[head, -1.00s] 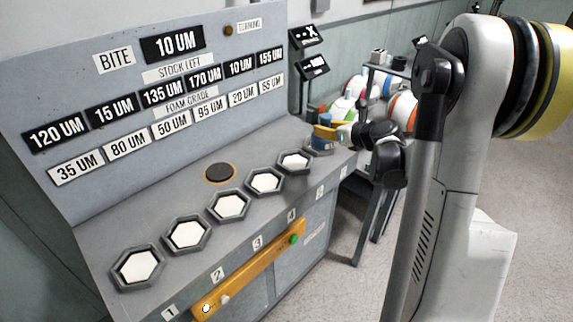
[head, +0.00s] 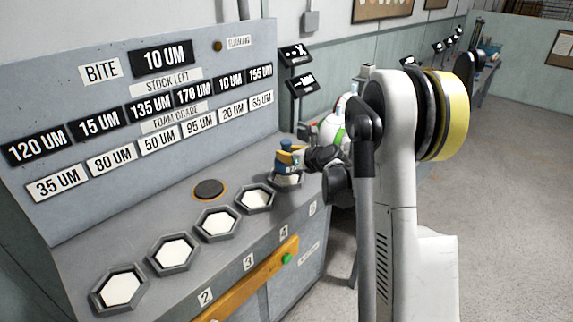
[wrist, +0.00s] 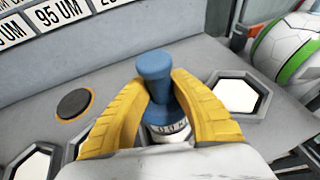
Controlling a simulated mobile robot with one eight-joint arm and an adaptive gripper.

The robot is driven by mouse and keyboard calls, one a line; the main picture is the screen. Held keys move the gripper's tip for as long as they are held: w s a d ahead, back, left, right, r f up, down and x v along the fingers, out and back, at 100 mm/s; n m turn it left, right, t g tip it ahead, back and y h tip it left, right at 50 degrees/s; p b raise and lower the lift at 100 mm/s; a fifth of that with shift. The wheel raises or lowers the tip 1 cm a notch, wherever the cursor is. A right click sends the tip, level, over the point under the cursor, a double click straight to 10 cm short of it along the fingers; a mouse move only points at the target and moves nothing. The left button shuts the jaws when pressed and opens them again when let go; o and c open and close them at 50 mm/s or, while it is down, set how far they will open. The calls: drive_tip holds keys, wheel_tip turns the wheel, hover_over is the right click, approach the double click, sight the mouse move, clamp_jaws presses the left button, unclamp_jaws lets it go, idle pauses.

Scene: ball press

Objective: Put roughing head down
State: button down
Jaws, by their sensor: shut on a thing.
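The roughing head appears to be the blue knobbed tool (wrist: 155,65) with a labelled, pale lower band. It stands roughly upright between the yellow fingers of my gripper (wrist: 160,88), which are shut on it. In the head view the blue tool (head: 284,161) and my gripper (head: 293,154) are at the fifth hexagonal pad (head: 290,183) from the left, on the grey bench. The tool's lower end is hidden by the fingers and wrist in the wrist view, so I cannot tell whether it touches the pad.
Several white hexagonal pads run along the bench; the front-left one (head: 118,289) is bare, as is the pad right of the tool (wrist: 238,95). A black disc (head: 209,189) lies behind the row. An upright grey panel (head: 50,110) with labels stands behind. An orange bar (head: 255,283) fronts the bench.

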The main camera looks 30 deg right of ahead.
drive_tip(key=shift+f+b, duration=0.75)
drive_tip(key=shift+f, duration=0.95)
drive_tip(key=shift+f, duration=0.15)
drive_tip(key=c, duration=1.2)
unclamp_jaws()
